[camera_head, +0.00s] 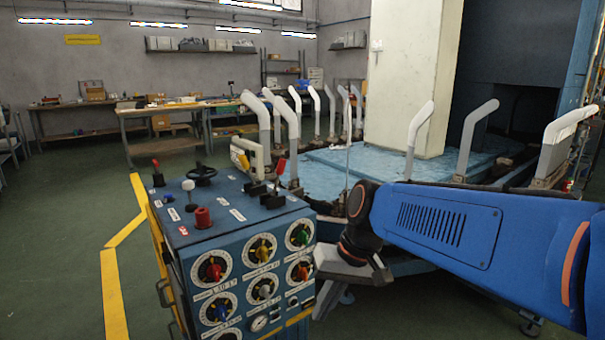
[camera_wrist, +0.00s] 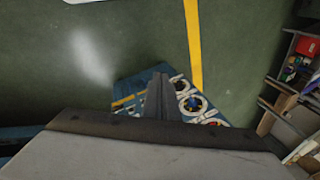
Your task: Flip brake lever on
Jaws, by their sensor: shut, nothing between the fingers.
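The blue control cabinet (camera_head: 176,239) stands at centre left in the head view. Its top carries a red-handled lever (camera_head: 280,169) and a yellow-handled lever (camera_head: 246,165) side by side at the right. Another small red-tipped lever (camera_head: 156,167) stands at the back left corner. I cannot read which one is the brake lever. My gripper (camera_head: 322,304) is to the right of the cabinet's dial panel, below its top, apart from the levers. In the wrist view the fingers (camera_wrist: 160,92) are shut and empty, with part of the cabinet (camera_wrist: 127,89) and its dials behind them.
The cabinet top also holds a black handwheel (camera_head: 203,174), a white knob (camera_head: 188,186) and a red button (camera_head: 203,217). Grey upright sock forms (camera_head: 258,120) ring the blue machine platform (camera_head: 325,160) behind. Green floor (camera_head: 60,235) with a yellow line is clear at left.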

